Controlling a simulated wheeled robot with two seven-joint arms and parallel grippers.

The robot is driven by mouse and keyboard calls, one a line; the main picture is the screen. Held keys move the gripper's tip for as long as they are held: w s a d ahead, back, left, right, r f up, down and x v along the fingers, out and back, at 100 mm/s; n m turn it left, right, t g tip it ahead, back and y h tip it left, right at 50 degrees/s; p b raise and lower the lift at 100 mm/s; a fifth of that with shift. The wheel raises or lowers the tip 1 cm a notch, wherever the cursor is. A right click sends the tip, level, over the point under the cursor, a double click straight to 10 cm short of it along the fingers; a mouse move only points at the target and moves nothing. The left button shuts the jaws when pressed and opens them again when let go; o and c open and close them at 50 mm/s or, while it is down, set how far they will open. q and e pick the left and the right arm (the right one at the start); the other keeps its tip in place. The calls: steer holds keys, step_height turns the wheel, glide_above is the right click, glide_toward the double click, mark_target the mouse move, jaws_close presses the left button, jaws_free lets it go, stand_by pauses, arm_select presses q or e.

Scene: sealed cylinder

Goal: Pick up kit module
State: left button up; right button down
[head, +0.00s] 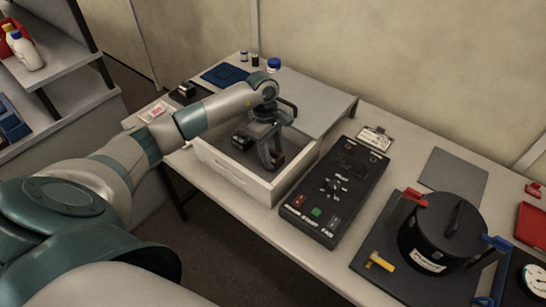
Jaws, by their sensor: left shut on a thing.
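My left gripper (272,160) reaches down into a white open-topped box (232,178) on the table. Its fingers are shut on a small dark piece with a reddish patch, which I take to be the kit module (278,161). The fingers hide much of it, and I cannot tell whether it touches the box floor. Another dark block (242,140) shows in the box, left of the fingers. My right gripper is not in view.
A black control panel (335,190) with a green button lies right of the box. A black lidded pot (440,230) with red and blue clamps stands at the right. Small bottles (273,65) stand behind the box. A grey mat (454,173) lies bare near the wall.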

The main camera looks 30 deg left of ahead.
mark_target(273, 151)
arm_select(q)
steer(key=shift+r, duration=0.1)
